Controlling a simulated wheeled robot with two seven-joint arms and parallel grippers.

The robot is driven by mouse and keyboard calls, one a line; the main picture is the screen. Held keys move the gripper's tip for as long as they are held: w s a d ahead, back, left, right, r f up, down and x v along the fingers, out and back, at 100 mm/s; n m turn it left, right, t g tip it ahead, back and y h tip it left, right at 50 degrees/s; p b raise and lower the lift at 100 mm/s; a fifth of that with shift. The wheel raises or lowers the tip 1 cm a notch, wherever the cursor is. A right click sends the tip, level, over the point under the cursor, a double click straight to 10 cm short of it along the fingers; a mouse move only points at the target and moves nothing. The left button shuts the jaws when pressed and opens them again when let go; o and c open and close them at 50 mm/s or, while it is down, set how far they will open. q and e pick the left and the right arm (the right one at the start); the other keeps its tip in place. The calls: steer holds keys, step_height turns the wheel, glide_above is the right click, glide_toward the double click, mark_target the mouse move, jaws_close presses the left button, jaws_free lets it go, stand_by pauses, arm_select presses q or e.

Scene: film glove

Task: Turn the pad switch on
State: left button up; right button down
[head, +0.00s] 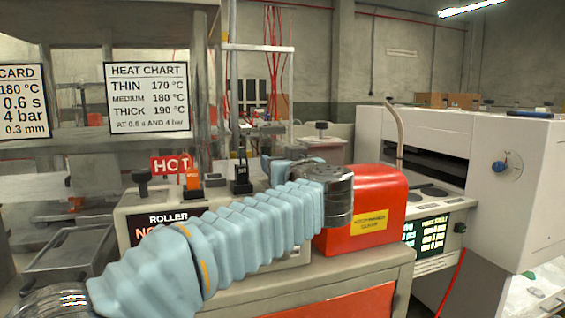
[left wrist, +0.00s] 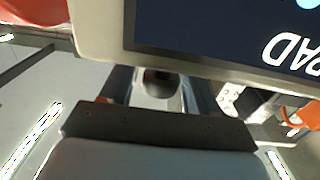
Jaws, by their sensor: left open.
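The PAD panel (left wrist: 215,28), dark blue with white lettering in a cream frame, crosses the top of the left wrist view, upside down. In that view my left gripper (left wrist: 155,82) is open close below the panel's edge. A pale part with a dark round opening (left wrist: 158,82) shows between its fingers; I cannot tell whether it is the pad switch or whether they touch. In the head view my pale-blue-sleeved left arm (head: 255,220) reaches over the machine and covers part of its front. An orange switch (head: 192,180) and a black switch (head: 241,178) stand on top.
The ROLLER panel (head: 170,228) is on the machine's front left, under a red HOT sign (head: 170,165). A red housing (head: 375,207) with a yellow label stands right of my arm.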

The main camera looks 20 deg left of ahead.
arm_select(q)
steer(key=c, duration=1)
steer(key=shift+o, duration=0.2)
steer(key=shift+a+r+h, duration=0.1)
steer(key=shift+h, duration=0.2)
steer(key=shift+m+t+h, duration=0.6)
steer(key=shift+m+h, duration=0.1)
steer(key=shift+r+m+t+h, duration=0.1)
steer(key=shift+m+t+h, duration=0.4)
steer(key=shift+m+h, duration=0.8)
steer(key=shift+r+m+t+h, duration=0.1)
steer(key=shift+m+t+h, duration=0.55)
steer(key=shift+h, duration=1.15)
steer(key=shift+m+h, duration=0.3)
steer(key=shift+m, duration=0.05)
